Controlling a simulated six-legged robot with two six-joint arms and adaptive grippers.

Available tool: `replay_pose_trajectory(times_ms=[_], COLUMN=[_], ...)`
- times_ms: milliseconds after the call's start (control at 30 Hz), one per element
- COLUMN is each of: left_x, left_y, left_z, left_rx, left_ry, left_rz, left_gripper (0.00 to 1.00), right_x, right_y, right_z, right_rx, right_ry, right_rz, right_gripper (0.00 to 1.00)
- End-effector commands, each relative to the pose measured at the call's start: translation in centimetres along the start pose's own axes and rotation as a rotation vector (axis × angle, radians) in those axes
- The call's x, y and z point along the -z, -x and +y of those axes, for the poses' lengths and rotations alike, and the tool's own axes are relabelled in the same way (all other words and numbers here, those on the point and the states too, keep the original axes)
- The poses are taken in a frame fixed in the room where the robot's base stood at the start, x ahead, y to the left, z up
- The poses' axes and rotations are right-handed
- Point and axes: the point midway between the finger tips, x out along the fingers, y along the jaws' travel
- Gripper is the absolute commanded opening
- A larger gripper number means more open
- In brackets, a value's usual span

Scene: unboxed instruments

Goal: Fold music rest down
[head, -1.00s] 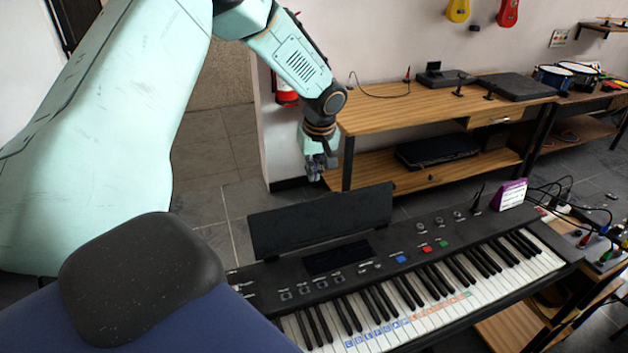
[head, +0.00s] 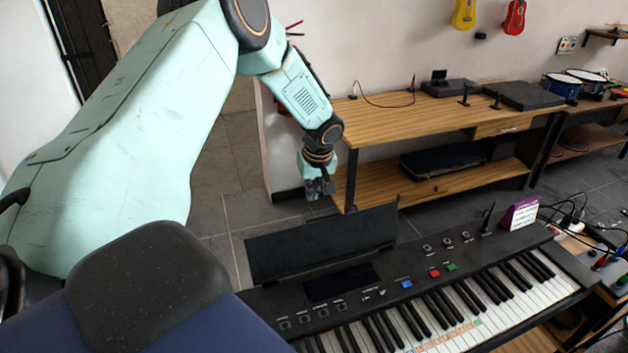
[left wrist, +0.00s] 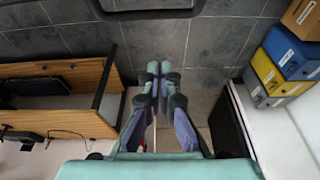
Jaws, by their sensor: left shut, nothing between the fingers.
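The music rest (head: 321,243) is a dark flat panel standing up along the back edge of the black keyboard (head: 395,290) in the head view. My left gripper (head: 320,188) hangs behind the rest and above its top edge, pointing down, apart from it. Its fingers also show in the left wrist view (left wrist: 152,75), closed together with nothing between them. A dark bar at the top of the left wrist view (left wrist: 150,12) may be the rest's edge; I cannot tell. My right gripper is not in view.
A wooden bench (head: 400,120) stands behind the keyboard, close to my left gripper. A purple-and-white card (head: 520,213) stands on the keyboard's right end, near cables. In the left wrist view, stacked coloured boxes (left wrist: 280,65) are at the right. Tiled floor lies behind the rest.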

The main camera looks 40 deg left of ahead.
Motion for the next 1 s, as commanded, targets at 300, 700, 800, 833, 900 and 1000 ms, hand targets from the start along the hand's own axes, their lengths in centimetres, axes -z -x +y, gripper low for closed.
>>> replay_pose_trajectory(times_ms=[300,700,800,833,900,1000], left_x=[-0.5,-3.3,-3.5,-3.5,-3.5,-3.5], left_y=[-3.5,-2.5,-2.5,-2.5,-2.5,-2.5], left_z=[0.2,0.2,0.1,0.2,0.2,0.2], left_rx=[0.0,0.0,0.0,-0.001,-0.001,0.0], left_ry=[-0.005,-0.002,-0.001,-0.001,-0.001,-0.001], left_rz=[0.0,0.001,0.0,0.0,0.0,0.001], left_gripper=[0.0,0.0,0.0,0.0,0.0,0.0], right_x=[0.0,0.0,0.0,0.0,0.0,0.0], right_y=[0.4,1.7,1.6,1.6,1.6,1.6], right_z=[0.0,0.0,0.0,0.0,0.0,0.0], right_rx=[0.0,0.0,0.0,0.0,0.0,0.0], right_ry=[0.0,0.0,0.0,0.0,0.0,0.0], right_rz=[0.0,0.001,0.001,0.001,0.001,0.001], right_gripper=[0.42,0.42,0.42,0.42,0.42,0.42])
